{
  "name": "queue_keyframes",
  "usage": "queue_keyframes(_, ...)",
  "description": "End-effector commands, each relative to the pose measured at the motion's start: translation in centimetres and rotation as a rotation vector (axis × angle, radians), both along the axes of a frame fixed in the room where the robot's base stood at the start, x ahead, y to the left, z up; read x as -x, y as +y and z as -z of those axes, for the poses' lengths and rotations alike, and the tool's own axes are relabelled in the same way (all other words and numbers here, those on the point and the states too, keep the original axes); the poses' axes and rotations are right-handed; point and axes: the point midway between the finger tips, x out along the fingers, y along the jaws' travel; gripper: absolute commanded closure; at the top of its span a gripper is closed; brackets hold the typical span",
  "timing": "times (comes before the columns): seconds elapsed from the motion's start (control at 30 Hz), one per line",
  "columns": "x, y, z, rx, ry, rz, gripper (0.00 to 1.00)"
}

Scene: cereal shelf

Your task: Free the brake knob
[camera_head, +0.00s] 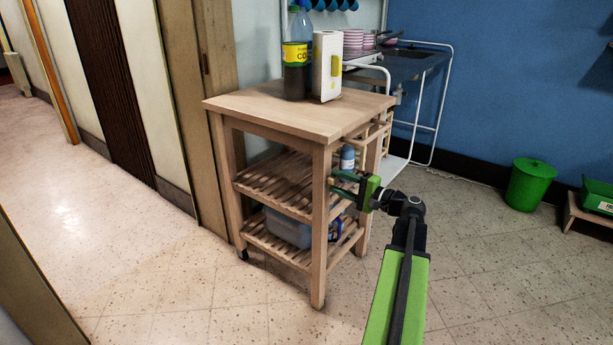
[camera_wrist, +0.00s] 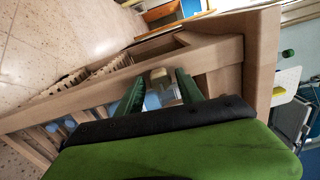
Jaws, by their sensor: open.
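I cannot make out a brake knob for certain in either view. A wooden cart (camera_head: 260,112) with slatted shelves stands in the middle of the head view. A small blue bottle (camera_head: 347,157) is on its middle shelf, near the right end. My gripper (camera_head: 335,182) is at the cart's right side, below that bottle in the picture, with its fingers pointing left. In the wrist view, my gripper's green fingers (camera_wrist: 160,76) are apart. A pale, cap-like piece (camera_wrist: 158,73) and a bluish clear body show between them; contact cannot be told.
A dark bottle (camera_head: 297,70) and a white carton (camera_head: 327,65) stand on the cart top. A clear bin (camera_head: 287,228) sits on the bottom shelf. A white-framed sink stand (camera_head: 440,85) is behind. A green bin (camera_head: 530,185) is at right. Floor in front is clear.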

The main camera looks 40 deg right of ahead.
Motion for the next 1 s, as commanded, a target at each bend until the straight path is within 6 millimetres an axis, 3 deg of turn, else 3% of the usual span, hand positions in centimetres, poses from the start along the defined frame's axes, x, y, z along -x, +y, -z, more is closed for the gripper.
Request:
queue_keyframes(0.1,-0.01,0.01,0.0,0.0,0.0,0.0,0.58)
queue_keyframes(0.43,-0.02,0.04,0.01,0.0,0.0,-0.001,0.98)
queue_keyframes(0.7,-0.04,0.05,0.05,0.268,-0.066,-0.001,0.98)
queue_keyframes(1.0,-0.04,0.07,0.05,0.305,-0.074,-0.001,0.98)
